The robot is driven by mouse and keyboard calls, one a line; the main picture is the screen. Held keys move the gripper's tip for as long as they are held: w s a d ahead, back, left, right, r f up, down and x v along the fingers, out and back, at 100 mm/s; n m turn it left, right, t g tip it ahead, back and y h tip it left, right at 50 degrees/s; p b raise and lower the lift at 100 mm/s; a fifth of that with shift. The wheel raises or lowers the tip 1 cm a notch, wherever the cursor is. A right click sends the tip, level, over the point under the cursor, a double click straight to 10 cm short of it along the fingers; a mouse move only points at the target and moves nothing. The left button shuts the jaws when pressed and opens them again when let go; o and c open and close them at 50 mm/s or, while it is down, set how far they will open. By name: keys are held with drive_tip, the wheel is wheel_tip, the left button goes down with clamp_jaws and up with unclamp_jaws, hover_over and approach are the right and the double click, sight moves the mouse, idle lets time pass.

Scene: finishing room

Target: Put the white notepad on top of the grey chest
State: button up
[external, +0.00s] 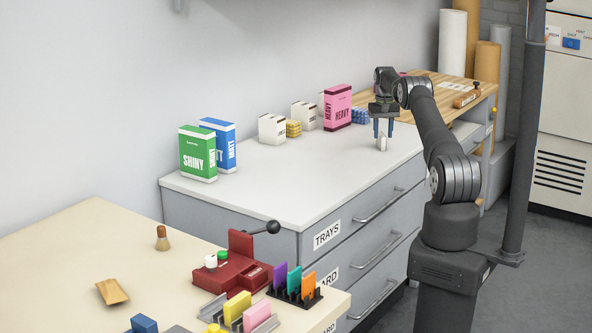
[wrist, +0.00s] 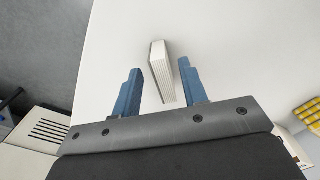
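The white notepad (wrist: 160,70) is upright between my fingers in the wrist view, page edges showing. In the external view the notepad (external: 382,144) appears to stand on the pale top of the grey chest (external: 290,190), near its back right part. My gripper (external: 383,134) points down above it, with blue fingers. In the wrist view my gripper (wrist: 160,68) is open: a clear gap shows between the left finger and the notepad, and a narrower one at the right finger. The chest top fills most of the wrist view.
Green (external: 198,154) and blue boxes, white boxes and a pink box (external: 338,107) stand along the wall on the chest. The chest's front middle is clear. A cream table (external: 70,250) in front holds a red press (external: 236,264) and several coloured pads in racks.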

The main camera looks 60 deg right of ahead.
sight(383, 136)
wheel_tip(383, 136, up, 10)
idle(0.3)
drive_tip(key=shift+f, duration=4.1)
drive_tip(key=shift+f, duration=0.1)
